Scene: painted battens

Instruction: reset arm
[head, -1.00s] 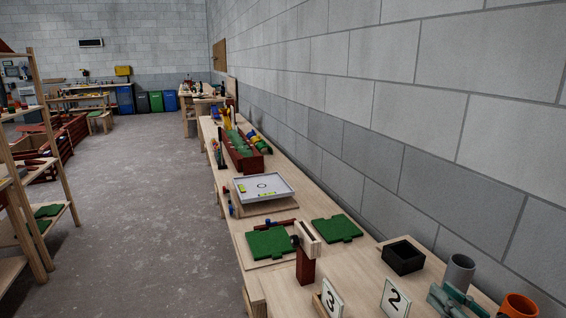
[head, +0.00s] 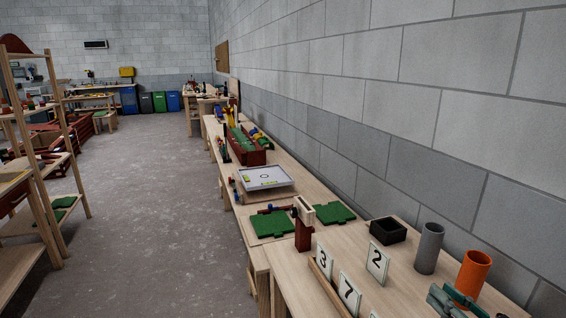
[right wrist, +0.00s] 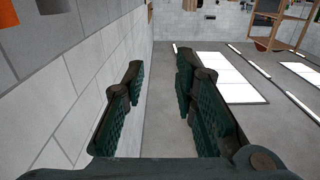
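My right gripper (head: 446,293) is dark teal and shows at the bottom right of the head view, in front of the orange tube. In the right wrist view its two padded fingers (right wrist: 160,66) stand apart with a clear gap. Nothing is between them; the grey floor and wall show through. My left gripper is in neither view.
A long wooden bench runs along the block wall. It carries an orange tube (head: 473,272), a grey tube (head: 429,248), a black box (head: 388,230), number cards (head: 377,262) and green boards (head: 272,224). Open floor (head: 150,225) lies left; a wooden shelf (head: 62,150) stands beyond.

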